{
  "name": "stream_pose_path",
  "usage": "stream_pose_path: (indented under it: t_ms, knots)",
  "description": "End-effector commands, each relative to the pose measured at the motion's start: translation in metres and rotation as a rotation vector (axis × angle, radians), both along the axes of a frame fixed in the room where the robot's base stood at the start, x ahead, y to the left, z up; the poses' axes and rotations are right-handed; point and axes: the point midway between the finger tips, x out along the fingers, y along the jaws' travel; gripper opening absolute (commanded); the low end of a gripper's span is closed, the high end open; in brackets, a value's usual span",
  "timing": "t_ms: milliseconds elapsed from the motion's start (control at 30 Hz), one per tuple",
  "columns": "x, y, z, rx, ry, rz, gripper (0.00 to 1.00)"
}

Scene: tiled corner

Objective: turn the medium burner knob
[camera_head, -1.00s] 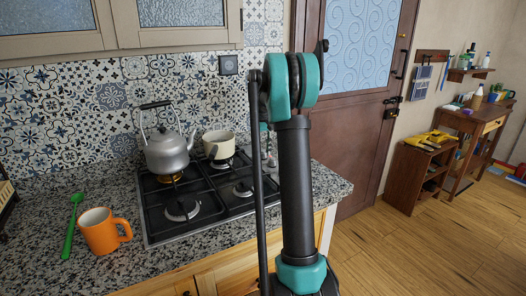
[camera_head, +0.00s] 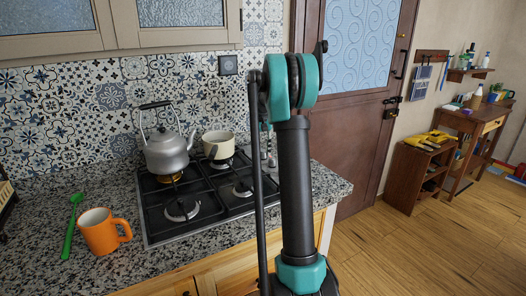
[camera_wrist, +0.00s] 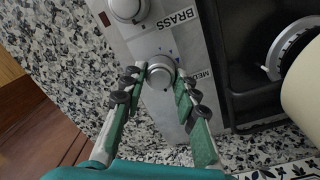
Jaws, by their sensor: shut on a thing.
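The medium burner knob (camera_wrist: 160,74) is a round silver knob on the metal control strip of the stove, beside a label starting "MED". My gripper (camera_wrist: 161,77) has a fingertip on each side of this knob and is shut on it. The knob's outer face shows between the fingers. In the head view my arm stands in front of the stove's right side and hides most of the control strip; the gripper is not clearly seen there. The stove (camera_head: 150,228) is black with a kettle (camera_head: 166,152) and a cream pot (camera_head: 219,146) on it.
A second knob (camera_wrist: 127,7) sits on the strip near a "BRASS" label. The cream pot also shows at the right of the wrist view (camera_wrist: 306,88). An orange mug (camera_head: 98,232) and a green utensil (camera_head: 71,229) are on the speckled counter at left, away from my gripper.

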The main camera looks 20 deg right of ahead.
Motion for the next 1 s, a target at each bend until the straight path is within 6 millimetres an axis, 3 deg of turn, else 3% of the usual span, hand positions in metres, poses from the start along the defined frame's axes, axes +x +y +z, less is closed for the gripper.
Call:
stream_pose_path:
  t_ms: [133,167,300,700,867,1000]
  knots:
    - [0.000,0.000,0.000,0.000,-0.001,0.000,0.01]
    - [0.000,0.000,0.000,0.000,-0.001,0.000,0.32]
    - [0.000,0.000,0.000,0.000,-0.001,0.001,0.49]
    - [0.000,0.000,0.006,0.000,0.000,0.001,0.51]
    - [0.000,0.001,0.030,0.000,0.000,0.001,0.51]
    - [0.001,0.002,0.059,0.000,0.000,0.001,0.51]
